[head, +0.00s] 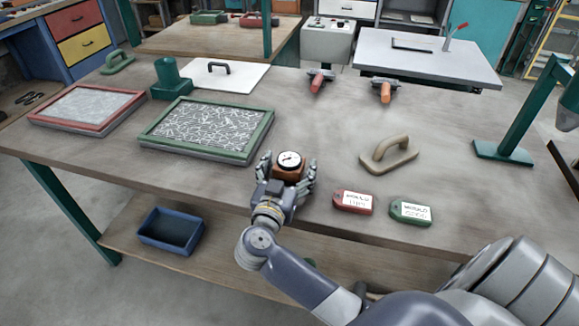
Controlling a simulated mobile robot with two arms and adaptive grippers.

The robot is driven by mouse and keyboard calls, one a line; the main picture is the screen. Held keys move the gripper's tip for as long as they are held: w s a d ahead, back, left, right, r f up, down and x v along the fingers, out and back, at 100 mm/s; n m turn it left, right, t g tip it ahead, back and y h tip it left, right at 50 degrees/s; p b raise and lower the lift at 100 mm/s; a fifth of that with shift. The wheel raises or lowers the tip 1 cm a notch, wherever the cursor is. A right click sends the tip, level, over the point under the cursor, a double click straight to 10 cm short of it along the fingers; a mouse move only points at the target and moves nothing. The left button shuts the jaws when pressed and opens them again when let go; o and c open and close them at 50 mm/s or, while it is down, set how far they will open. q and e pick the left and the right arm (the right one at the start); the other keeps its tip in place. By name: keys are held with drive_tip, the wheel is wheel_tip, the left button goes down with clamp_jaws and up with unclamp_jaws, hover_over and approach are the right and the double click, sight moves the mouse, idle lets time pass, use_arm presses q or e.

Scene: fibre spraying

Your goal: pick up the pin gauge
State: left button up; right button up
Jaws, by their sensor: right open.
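The pin gauge (289,162) has a round white dial on a brown block. It sits at the front part of the workbench (330,120) in the head view. My right gripper (287,168) reaches in from the front, with its open fingers on the left and right sides of the gauge. I cannot tell whether the fingers touch it. The lower part of the gauge is partly hidden by the gripper. My left gripper is not in view.
A green-framed fibre tray (244,156) lies to the left, with a red-framed tray (55,118) beyond. A red tag (353,202), a green tag (410,212) and a tan trowel (388,153) lie to the right. A green stand (503,153) is at far right.

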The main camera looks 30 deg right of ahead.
drive_tip(key=shift+w+d, duration=0.1)
drive_tip(key=shift+d, duration=0.05)
drive_tip(key=c, duration=1.3)
